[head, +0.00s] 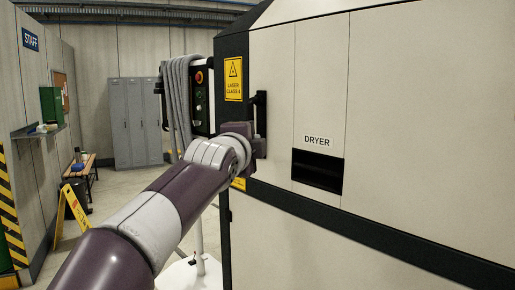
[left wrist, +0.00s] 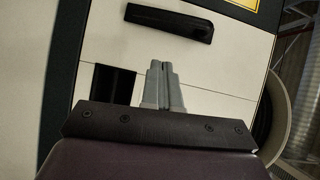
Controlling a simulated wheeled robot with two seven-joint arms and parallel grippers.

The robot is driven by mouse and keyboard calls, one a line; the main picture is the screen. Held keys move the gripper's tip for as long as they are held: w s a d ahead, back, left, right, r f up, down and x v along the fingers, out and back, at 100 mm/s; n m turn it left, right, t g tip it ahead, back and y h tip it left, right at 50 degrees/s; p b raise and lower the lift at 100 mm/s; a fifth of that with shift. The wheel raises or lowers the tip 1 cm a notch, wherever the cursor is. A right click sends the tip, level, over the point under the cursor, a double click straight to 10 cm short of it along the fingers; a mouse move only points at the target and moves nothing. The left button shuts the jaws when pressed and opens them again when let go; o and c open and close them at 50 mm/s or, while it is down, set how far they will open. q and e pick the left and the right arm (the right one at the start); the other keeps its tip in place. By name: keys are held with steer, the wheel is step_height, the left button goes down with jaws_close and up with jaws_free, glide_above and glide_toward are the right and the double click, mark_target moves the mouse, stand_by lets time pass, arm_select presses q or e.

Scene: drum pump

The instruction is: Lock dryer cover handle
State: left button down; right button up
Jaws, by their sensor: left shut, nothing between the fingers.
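The dryer cover is part of a tall pale machine marked DRYER, with a dark recessed slot (head: 318,172) under the label. A black bar handle (head: 260,112) stands upright near the machine's left front edge. It also shows in the left wrist view, lying across the top (left wrist: 170,22). My left gripper (left wrist: 165,68) is shut and empty, its grey fingertips pointing toward the handle with a visible gap between. In the head view my left wrist hides the fingers, just below the handle. A dark square opening (left wrist: 113,84) shows beside the fingers. My right gripper is out of view.
A yellow laser warning sign (head: 233,79) is left of the handle. A control box (head: 199,98) with grey hoses (head: 178,95) stands behind. Lockers (head: 135,122), a bench (head: 80,166) and a yellow floor sign (head: 72,212) are farther left.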

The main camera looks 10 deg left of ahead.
arm_select(q)
steer(key=s+a+f+n+g+p, duration=0.1)
steer(key=s+f+n+g, duration=0.25)
steer(key=f, duration=0.65)
steer(key=s+a+f+n+g+y, duration=0.1)
steer(key=s+f+n+g, duration=0.1)
steer(key=f+n, duration=0.5)
steer(key=s+a+f+n+g+p, duration=0.1)
steer(key=s+f+n+g, duration=0.15)
steer(key=f, duration=0.95)
steer(key=s+a+f+n+g+p, duration=0.2)
steer(key=s+f+g, duration=0.2)
steer(key=s+f, duration=0.3)
steer(key=s+a+f+n+g+p, duration=0.2)
steer(key=s+f, duration=0.5)
steer(key=s, duration=0.7)
steer(key=shift+s+f+n+g+y, duration=0.15)
steer(key=shift+f+n+g+y, duration=0.35)
steer(key=shift+g, duration=0.7)
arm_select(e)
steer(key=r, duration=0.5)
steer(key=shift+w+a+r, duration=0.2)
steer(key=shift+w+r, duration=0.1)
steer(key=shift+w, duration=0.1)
arm_select(q)
steer(key=shift+r, duration=0.1)
